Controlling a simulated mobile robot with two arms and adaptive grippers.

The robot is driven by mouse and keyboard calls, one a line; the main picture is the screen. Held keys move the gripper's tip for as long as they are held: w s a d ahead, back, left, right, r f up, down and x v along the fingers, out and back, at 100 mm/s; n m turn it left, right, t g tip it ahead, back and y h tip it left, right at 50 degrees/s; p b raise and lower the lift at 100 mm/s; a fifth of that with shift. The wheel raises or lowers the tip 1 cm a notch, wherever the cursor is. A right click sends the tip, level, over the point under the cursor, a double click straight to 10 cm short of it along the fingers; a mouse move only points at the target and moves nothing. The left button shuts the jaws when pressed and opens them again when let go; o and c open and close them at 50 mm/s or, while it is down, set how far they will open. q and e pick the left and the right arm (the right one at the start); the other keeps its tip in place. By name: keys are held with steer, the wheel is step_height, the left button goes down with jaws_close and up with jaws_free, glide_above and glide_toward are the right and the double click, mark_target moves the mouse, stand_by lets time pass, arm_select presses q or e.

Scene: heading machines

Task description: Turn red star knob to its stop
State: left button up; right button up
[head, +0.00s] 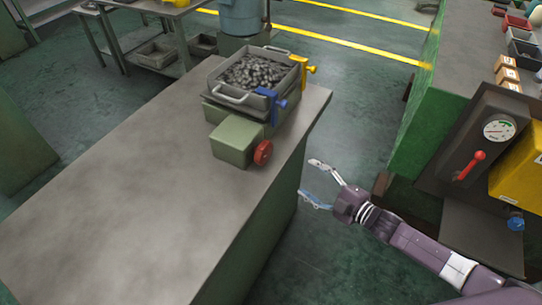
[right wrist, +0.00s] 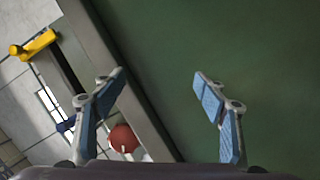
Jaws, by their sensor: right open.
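The red star knob (head: 263,153) sits on the right side of a small green box (head: 236,141) on the workbench, near the bench's right edge. My right gripper (head: 308,180) is open and empty, to the right of the knob and apart from it, beyond the bench edge. In the right wrist view the red knob (right wrist: 123,139) shows low, beside the left finger and partly hidden by the gripper. My left gripper is not in view.
A tray of dark metal parts (head: 217,85) stands behind the box, with a blue handle (head: 272,97) and a yellow handle (head: 303,62) beside it. The workbench (head: 110,200) is bare at the front. A panel with a gauge and red lever (head: 470,165) stands at right.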

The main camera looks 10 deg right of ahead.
steer(key=a+r+y, duration=0.1)
steer(key=r, duration=0.1)
steer(key=a+r+m+y, duration=0.1)
steer(key=r, duration=0.1)
steer(key=a+r+m, duration=0.1)
steer(key=r, duration=0.1)
steer(key=shift+s+a+r+g+y, duration=0.1)
steer(key=shift+s+r+g+y, duration=0.15)
steer(key=shift+s+g+y, duration=0.15)
steer(key=m+g+y, duration=0.2)
steer(key=m+y, duration=0.1)
glide_toward(268, 154)
steer(key=a, duration=0.2)
steer(key=x, duration=0.5)
steer(key=p+x, duration=0.1)
steer(key=x, duration=0.2)
steer(key=shift+w+d, duration=0.25)
steer(key=shift+w, duration=0.15)
steer(key=c, duration=1.2)
steer(key=shift+o, duration=0.2)
steer(key=shift+m, duration=0.3)
